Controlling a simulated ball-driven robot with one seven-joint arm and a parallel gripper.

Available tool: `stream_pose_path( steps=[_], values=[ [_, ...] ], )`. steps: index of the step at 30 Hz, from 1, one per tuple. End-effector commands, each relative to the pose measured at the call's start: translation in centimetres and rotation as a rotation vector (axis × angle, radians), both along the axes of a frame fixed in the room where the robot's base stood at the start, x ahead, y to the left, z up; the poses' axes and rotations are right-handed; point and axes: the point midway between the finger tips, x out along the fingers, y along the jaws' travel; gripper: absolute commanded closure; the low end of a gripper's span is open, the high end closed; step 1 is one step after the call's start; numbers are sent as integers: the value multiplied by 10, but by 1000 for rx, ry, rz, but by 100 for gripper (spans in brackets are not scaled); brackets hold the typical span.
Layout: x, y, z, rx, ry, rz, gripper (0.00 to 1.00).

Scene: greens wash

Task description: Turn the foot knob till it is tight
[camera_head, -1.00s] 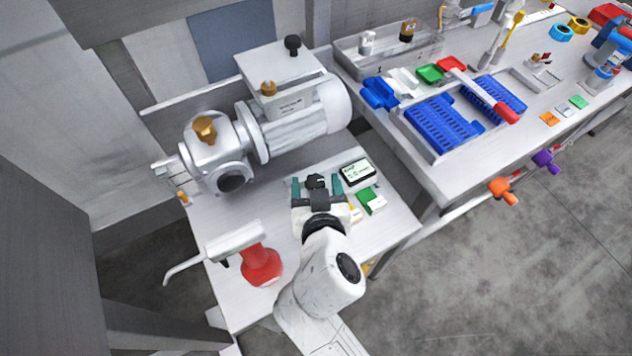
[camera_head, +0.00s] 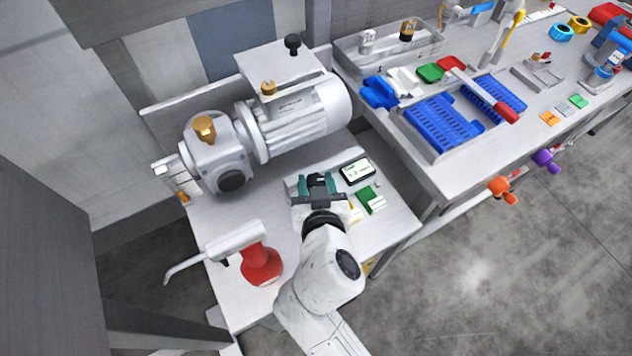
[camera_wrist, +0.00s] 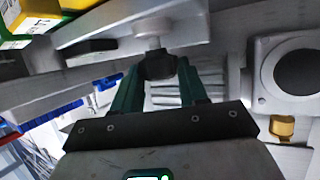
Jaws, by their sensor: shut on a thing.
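The black foot knob (camera_wrist: 160,64) sits on a pale stem in the wrist view, between my two teal fingers. In the head view the knob (camera_head: 317,180) shows as a dark lump between the same fingers, partly hidden by them. My gripper (camera_head: 317,183) is over the right part of the white bench and is shut on the knob; it also shows in the wrist view (camera_wrist: 158,76). How tight the knob is cannot be told.
A pump with a motor (camera_head: 300,115) fills the back of the bench (camera_head: 210,220). A small display (camera_head: 357,171) and a green block (camera_head: 368,198) lie right of my gripper. A long table with blue racks (camera_head: 440,124) stands at right.

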Motion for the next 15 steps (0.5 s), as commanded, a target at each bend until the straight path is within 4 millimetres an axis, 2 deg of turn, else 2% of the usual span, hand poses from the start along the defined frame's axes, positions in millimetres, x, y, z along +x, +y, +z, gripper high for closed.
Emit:
stream_pose_path(
  steps=[15],
  values=[
    [1,-3,6,0,2,137,88]
  ],
)
